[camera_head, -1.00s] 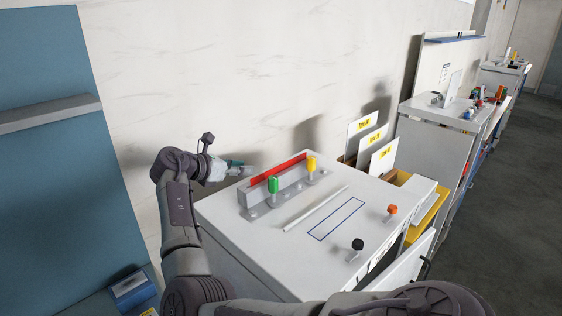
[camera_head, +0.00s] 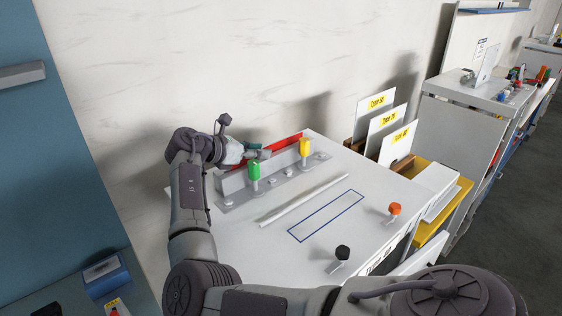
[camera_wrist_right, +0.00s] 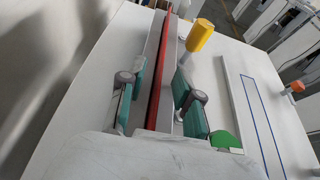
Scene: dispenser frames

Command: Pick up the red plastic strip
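The long red plastic strip (camera_head: 283,141) stands on edge in a grey holder (camera_head: 234,186) at the back of the white cabinet top. My right gripper (camera_head: 259,151) is at the strip's left part and covers it in the head view. In the right wrist view the strip (camera_wrist_right: 158,70) runs lengthwise between the two green-padded fingers (camera_wrist_right: 160,88). Gaps show on both sides, so the gripper is open around the strip. My left gripper is not in view.
A green-topped clamp (camera_head: 254,171) and a yellow-topped clamp (camera_head: 305,148) stand along the holder's front. A pale rod (camera_head: 303,200) and a blue outlined rectangle (camera_head: 327,216) lie in front. Black (camera_head: 342,253) and orange (camera_head: 394,210) knobs stand near the right edge. The wall is close behind.

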